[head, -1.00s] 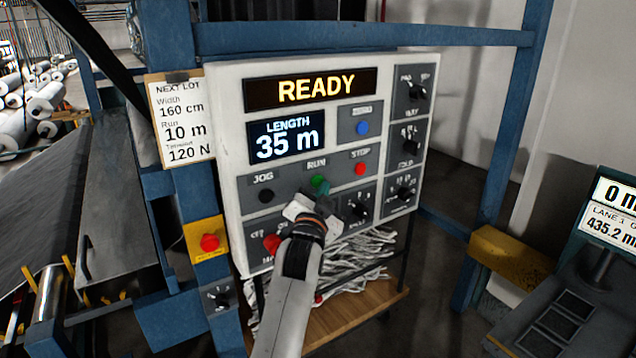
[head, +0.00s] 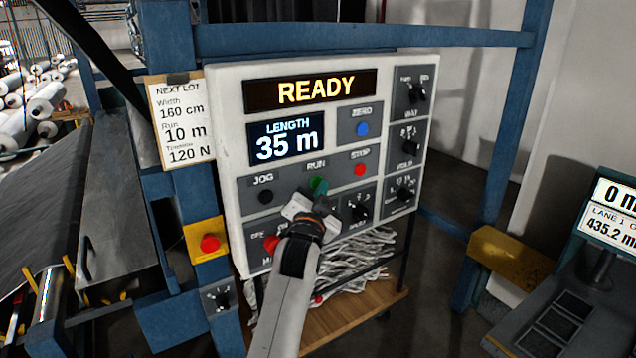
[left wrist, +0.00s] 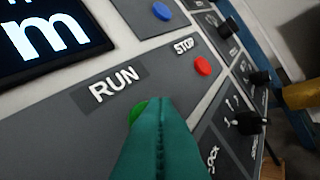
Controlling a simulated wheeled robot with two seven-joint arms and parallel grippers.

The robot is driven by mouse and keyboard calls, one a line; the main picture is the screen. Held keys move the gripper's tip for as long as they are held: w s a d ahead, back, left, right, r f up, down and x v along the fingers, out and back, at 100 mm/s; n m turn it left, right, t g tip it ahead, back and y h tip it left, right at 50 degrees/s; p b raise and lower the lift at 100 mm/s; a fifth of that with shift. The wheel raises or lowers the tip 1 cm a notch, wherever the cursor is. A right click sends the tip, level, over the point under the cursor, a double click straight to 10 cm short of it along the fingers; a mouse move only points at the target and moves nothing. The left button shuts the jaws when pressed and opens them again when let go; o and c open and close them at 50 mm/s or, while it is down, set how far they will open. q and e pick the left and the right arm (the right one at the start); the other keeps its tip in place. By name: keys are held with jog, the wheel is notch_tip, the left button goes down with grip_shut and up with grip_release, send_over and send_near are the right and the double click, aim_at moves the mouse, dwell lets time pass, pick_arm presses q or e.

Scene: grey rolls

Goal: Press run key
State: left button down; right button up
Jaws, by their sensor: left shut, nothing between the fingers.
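The control panel (head: 228,120) shows READY on its top display and LENGTH 35 m on the lower one. The green RUN key (head: 316,183) sits below its RUN label, between the black JOG key (head: 265,196) and the red STOP key (head: 360,169). My left gripper (head: 320,188) is shut and empty, its teal fingertips in front of the RUN key. In the left wrist view the fingertips (left wrist: 158,108) cover much of the green key (left wrist: 138,107); only its upper left edge shows. I cannot tell whether they touch. My right gripper is not in view.
A blue ZERO key (head: 362,129) and several black knobs are on the panel's right. A red button on a yellow plate (head: 209,243) is left of the panel. A NEXT LOT sheet (head: 181,120) hangs beside it. Blue frame posts stand around.

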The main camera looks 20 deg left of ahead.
pick_arm(q)
jog(key=shift+w+a, duration=0.35)
jog(key=shift+a, duration=0.1)
dwell(0.8)
dwell(0.3)
jog(key=shift+s+d+p, duration=0.3)
jog(key=shift+s+d, duration=0.25)
jog(key=shift+d, duration=0.1)
